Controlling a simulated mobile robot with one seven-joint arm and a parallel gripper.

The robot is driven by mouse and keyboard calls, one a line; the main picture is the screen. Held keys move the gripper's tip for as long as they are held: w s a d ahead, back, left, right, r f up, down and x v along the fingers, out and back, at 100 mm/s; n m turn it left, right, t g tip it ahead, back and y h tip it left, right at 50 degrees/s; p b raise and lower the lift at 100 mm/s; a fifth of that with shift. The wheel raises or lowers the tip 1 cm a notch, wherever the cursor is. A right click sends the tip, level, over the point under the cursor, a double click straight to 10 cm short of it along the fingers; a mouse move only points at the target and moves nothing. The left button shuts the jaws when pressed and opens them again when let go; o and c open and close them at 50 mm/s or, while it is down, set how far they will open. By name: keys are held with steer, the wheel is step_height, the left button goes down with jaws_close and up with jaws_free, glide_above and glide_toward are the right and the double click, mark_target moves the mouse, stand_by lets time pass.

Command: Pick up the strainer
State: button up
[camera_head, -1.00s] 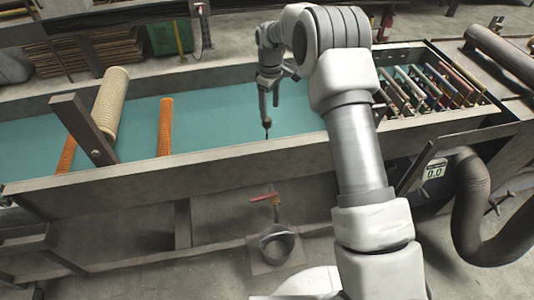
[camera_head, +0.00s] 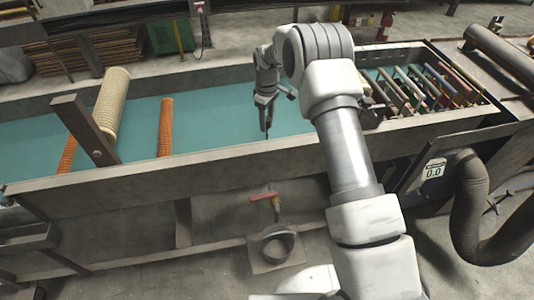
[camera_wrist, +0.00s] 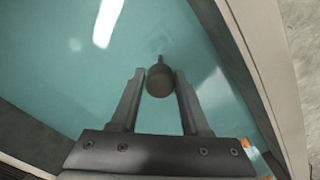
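A small dark brown rounded thing with a thin stem (camera_wrist: 159,81) shows in the wrist view. I take it for the strainer, but its mesh cannot be made out. My gripper (camera_wrist: 160,74) points down over the teal bed, with one finger on each side of this thing. Whether the fingers touch it or leave a thin gap, I cannot tell. In the head view my gripper (camera_head: 266,128) is near the front wall of the trough, with a thin dark tip below it.
The long trough has a grey front wall (camera_head: 200,170) close to my gripper. To the left stand a cream mesh tube (camera_head: 111,100), a slanted grey post (camera_head: 84,128) and an orange tube (camera_head: 165,127). Several coloured rods (camera_head: 440,85) lie at right. The teal bed (camera_head: 210,120) between is clear.

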jaws_close()
stand_by(1.0)
